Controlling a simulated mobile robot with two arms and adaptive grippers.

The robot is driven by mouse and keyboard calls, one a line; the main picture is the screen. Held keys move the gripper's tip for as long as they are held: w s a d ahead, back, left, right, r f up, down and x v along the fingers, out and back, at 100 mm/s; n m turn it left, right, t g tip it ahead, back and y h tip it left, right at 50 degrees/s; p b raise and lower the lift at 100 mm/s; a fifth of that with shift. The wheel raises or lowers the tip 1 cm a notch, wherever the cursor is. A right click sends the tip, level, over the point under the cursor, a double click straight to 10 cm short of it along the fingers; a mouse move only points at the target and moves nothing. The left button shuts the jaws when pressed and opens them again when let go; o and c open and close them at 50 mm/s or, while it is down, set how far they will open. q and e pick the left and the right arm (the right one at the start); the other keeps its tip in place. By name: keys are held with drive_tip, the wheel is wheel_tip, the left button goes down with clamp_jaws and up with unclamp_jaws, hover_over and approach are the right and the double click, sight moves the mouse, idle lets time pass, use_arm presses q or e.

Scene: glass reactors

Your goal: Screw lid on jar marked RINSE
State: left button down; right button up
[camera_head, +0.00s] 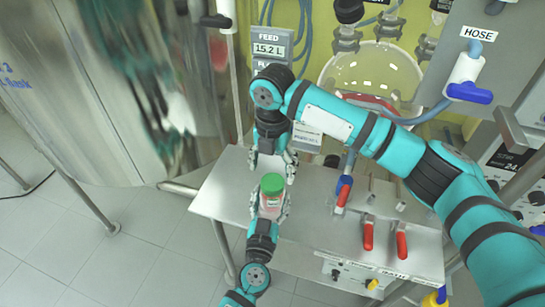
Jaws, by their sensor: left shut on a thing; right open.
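A jar (270,203) with a reddish band below its top stands on the metal shelf, and a green lid (272,183) sits on top of it. My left gripper (270,207) comes up from below and is shut on the jar, one finger on each side. My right gripper (273,165) points down from above, just behind the green lid. Its fingers are spread and nothing shows between them. Whether the lid is screwed tight cannot be told. No RINSE marking is readable on the jar.
The metal shelf (225,187) has free room left of the jar. Red-handled valves (368,235) stand on the right part of the shelf. A large steel vessel (60,80) is at left, a round glass reactor (375,75) behind, and a blue HOSE valve handle (470,93) at upper right.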

sight(272, 181)
wheel_tip(272, 181, down, 5)
drive_tip(key=shift+r, duration=0.1)
idle(0.3)
